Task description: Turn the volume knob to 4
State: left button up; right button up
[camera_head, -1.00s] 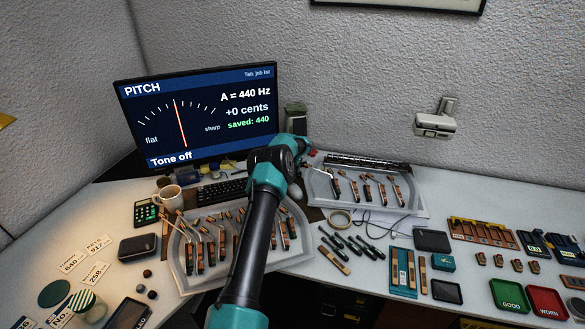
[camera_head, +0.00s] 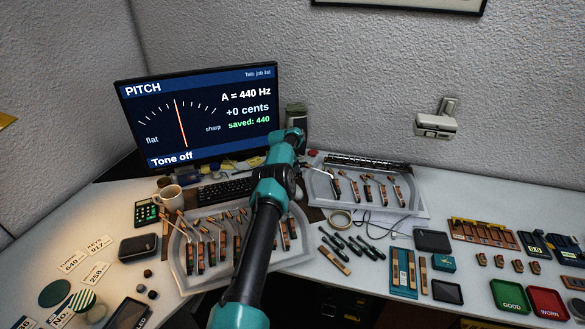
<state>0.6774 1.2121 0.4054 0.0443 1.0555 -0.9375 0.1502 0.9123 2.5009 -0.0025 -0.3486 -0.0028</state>
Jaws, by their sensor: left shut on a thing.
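My left arm comes up from the bottom middle, and its gripper (camera_head: 287,143) is at the back of the desk, just right of the monitor's lower corner. The fingers point away and are mostly hidden behind my own wrist. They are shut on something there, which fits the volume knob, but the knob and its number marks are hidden. A dark upright box (camera_head: 297,112) stands right behind the gripper. The monitor (camera_head: 200,115) reads PITCH, A = 440 Hz, +0 cents, saved: 440 and Tone off. My right gripper is not in view.
A tray of wooden action parts (camera_head: 182,270) lies under my forearm, and another tray (camera_head: 405,205) lies right of the wrist. A keyboard (camera_head: 221,191) and a mug (camera_head: 171,198) are to the left. Several tools, pads and GOOD and WORN trays fill the right side.

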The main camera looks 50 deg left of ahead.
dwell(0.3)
pick_arm(q)
jog(key=o, duration=0.6)
jog(key=shift+r, duration=0.1)
jog(key=v, duration=1.7)
jog(key=shift+r, duration=0.1)
